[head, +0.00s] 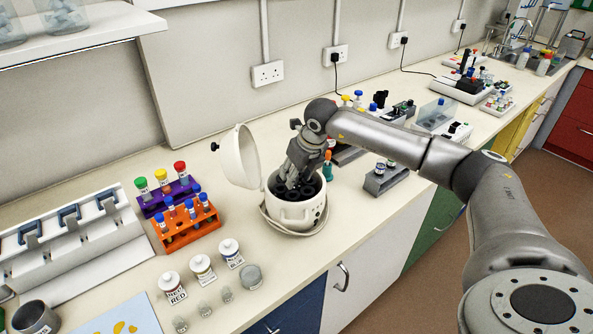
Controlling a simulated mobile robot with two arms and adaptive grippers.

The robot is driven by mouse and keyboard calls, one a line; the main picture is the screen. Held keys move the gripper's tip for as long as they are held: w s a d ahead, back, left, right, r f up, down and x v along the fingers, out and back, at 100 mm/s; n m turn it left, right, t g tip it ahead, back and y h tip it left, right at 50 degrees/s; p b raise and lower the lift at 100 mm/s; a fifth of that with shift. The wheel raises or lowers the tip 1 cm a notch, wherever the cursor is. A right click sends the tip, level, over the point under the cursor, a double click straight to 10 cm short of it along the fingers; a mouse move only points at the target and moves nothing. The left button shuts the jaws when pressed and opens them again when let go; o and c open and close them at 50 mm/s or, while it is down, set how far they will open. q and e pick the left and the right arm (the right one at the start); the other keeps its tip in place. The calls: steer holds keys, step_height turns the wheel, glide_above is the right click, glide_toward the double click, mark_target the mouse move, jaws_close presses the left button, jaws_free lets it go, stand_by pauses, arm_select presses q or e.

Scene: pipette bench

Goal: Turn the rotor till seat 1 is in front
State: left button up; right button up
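A small white centrifuge (293,214) stands on the bench with its round lid (239,158) open, tilted up at its left. Its dark rotor (314,189) shows inside the bowl, with several dark seats around it. The seat numbers are too small to read. My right gripper (295,183) reaches down from above into the bowl, over the rotor, and hides part of it. Its fingertips are too small and overlapped to tell whether they are apart or touch the rotor. My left gripper is out of view.
Left of the centrifuge are a purple rack (183,190) and an orange rack (188,236) with capped tubes. Labelled bottles (203,268) stand in front. A grey block (385,182) is to the right. The bench's front edge is close by.

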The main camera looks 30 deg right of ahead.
jaws_close()
stand_by(0.3)
steer(key=m+b, duration=0.1)
steer(key=m+h+b, duration=0.1)
steer(key=shift+a+f+m+b, duration=0.2)
steer(key=shift+m+b, duration=0.1)
steer(key=shift+b, duration=0.1)
steer(key=m+h+b, duration=0.1)
steer(key=m+b, duration=0.1)
steer(key=m, duration=0.1)
steer(key=shift+w+m+g+b, duration=0.1)
steer(key=shift+m+g+b, duration=0.2)
steer(key=shift+b, duration=0.1)
steer(key=m+b, duration=0.1)
steer(key=m+h+b, duration=0.1)
steer(key=m, duration=0.1)
steer(key=shift+w+a+r+m+g+h, duration=0.1)
steer(key=shift+m+g+h, duration=0.2)
steer(key=shift+g, duration=0.1)
steer(key=shift+r+m+g+h+b, duration=0.1)
steer(key=shift+m+g+h+b, duration=0.3)
steer(key=shift+m, duration=1.3)
